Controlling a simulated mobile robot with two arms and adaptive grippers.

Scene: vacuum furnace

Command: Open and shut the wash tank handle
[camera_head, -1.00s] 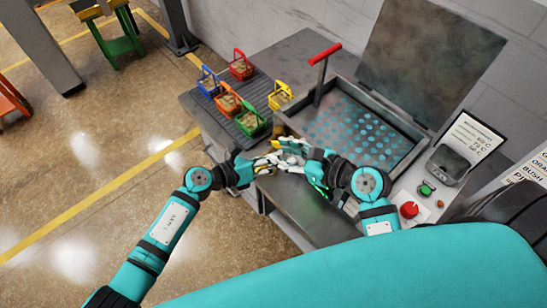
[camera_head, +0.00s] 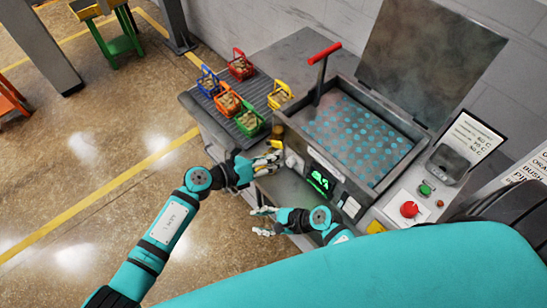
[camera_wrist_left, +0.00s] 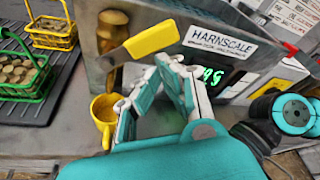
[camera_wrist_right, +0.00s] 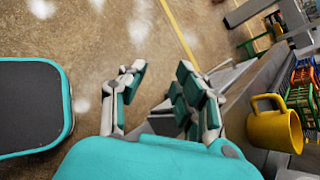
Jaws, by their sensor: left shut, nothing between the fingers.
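The wash tank (camera_head: 290,122) is a grey metal box with a perforated blue plate inside. A brass valve (camera_wrist_left: 112,32) with a flat yellow lever handle (camera_wrist_left: 152,42) is on its front in the left wrist view; the lever slants up to the right. My left gripper (camera_wrist_left: 176,66) is shut and empty just below the lever; I cannot tell whether it touches it. In the head view my left gripper (camera_head: 277,162) is by the tank's front left corner. My right gripper (camera_head: 262,221) is open and empty, lower and nearer, with open fingers in its wrist view (camera_wrist_right: 162,88).
A yellow mug (camera_wrist_right: 275,127) stands below the valve. Several coloured wire baskets (camera_head: 228,102) stand on a dark ribbed mat left of the tank. A red-handled lever (camera_head: 323,53) rises at the tank's back left. A green display (camera_head: 320,181) and red button (camera_head: 409,209) are at the front.

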